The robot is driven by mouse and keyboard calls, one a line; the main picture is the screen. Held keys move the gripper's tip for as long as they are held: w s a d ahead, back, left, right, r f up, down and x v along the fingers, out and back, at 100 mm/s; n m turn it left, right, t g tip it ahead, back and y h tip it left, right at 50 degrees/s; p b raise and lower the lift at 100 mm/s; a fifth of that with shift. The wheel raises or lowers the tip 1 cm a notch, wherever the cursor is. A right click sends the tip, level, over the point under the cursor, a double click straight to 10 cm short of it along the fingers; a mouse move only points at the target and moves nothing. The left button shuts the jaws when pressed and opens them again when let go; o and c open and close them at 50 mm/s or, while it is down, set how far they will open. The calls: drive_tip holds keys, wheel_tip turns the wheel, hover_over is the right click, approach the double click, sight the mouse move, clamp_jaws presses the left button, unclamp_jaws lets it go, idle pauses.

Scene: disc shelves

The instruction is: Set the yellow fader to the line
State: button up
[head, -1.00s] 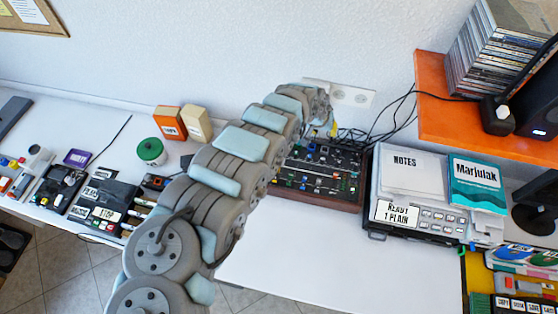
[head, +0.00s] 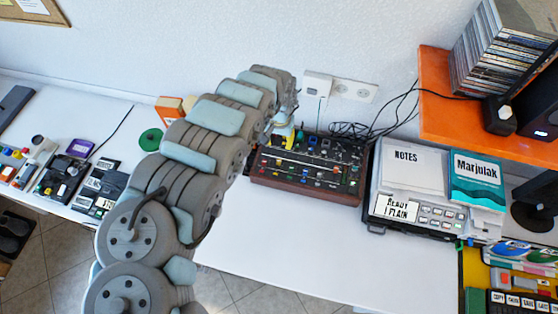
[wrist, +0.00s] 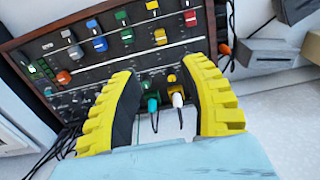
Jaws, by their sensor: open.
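The mixer (head: 318,160) is a dark panel with a wooden frame against the wall, and it fills the upper wrist view (wrist: 110,35). A yellow fader cap (wrist: 160,36) stands among blue, green and red caps, just beyond my fingertips. A pale line (wrist: 133,61) runs across the panel, between the cap and my gripper. My gripper (wrist: 161,68) is open, its yellow-backed fingers wide apart with no cap between them. In the head view my gripper (head: 284,132) is over the mixer's back left part. I cannot single out the yellow cap there.
Teal (wrist: 152,103) and white (wrist: 177,98) plugs with cables show between my fingers. A notes-topped device (head: 408,175) stands right of the mixer. An orange shelf (head: 450,100) is at the right. The table in front of the mixer (head: 290,235) is clear.

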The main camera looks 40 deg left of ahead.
hover_over(279, 161)
wheel_tip(279, 161, down, 8)
drive_tip(key=shift+r+b, duration=0.25)
drive_tip(key=shift+b, duration=0.15)
drive_tip(key=shift+w+d+f, duration=0.1)
drive_tip(key=shift+f, duration=0.7)
drive_tip(key=shift+f+b, duration=0.75)
drive_tip(key=shift+f, duration=1.3)
